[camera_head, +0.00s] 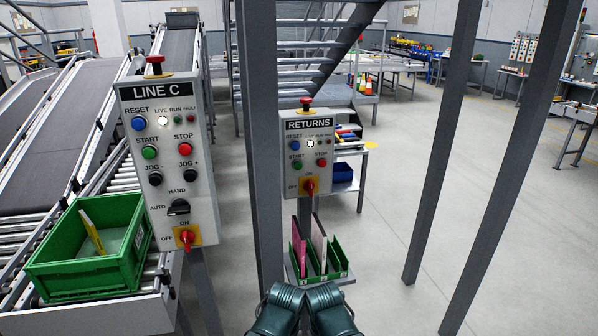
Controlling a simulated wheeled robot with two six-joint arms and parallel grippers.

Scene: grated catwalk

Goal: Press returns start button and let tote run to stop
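The grey RETURNS control box (308,126) stands on a post right of centre. Its green START button (297,165) is at left, beside the red STOP button (322,162). A white lamp (310,143) on it looks lit. A red mushroom button (306,101) tops the box, and a red rotary switch (309,186) on a yellow plate sits low with its handle about upright. A green tote (85,250) holding a yellow item rests on the rollers at lower left. Dark teal parts of my arms show at bottom centre; no gripper fingers are visible, and nothing of mine touches the box.
The LINE C box (167,150), with its own START button (150,153), stands left of the RETURNS box. A grey post (262,160) separates them. A green rack (337,258) with upright folders sits below RETURNS. More posts (443,150) stand at right, with open floor between.

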